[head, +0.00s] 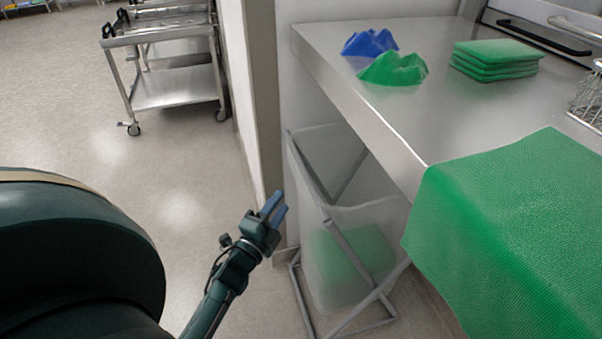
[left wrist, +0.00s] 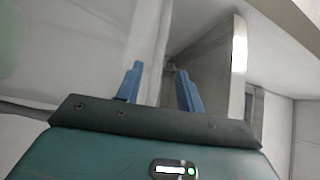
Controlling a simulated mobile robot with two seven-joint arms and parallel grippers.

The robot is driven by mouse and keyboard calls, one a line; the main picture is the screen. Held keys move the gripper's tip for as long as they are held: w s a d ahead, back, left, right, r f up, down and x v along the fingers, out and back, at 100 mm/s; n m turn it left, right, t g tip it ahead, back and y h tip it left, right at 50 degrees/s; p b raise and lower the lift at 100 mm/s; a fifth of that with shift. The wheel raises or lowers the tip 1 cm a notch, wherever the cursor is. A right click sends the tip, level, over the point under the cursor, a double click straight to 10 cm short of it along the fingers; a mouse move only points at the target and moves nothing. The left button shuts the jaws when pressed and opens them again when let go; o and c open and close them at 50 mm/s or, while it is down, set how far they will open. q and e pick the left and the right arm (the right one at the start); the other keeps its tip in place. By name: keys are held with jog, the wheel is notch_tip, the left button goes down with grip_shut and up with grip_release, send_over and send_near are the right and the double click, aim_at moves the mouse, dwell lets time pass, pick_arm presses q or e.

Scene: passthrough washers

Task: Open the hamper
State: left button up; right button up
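The hamper (head: 325,268) stands on the floor under the steel table. It has a crossed metal tube frame and a pale see-through bag with something green inside. Its far right part is hidden by the table and the green cloth. My left gripper (head: 273,207) is left of the hamper in the head view, apart from its frame. In the left wrist view, the two blue fingers of the left gripper (left wrist: 160,85) are spread with nothing between them. My right gripper is not in view.
The steel table (head: 455,110) overhangs the hamper and holds blue and green cloths (head: 395,70), a folded green stack (head: 496,60) and a draped green cloth (head: 510,235). A wall edge (head: 262,90) stands behind my gripper. A metal cart (head: 175,85) is farther back; floor at left is clear.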

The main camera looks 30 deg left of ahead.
pick_arm(q)
jog(key=w+r, duration=0.1)
jog(key=w, duration=0.9)
jog(key=shift+w+a+r, duration=0.2)
jog(key=shift+a, duration=0.25)
grip_shut()
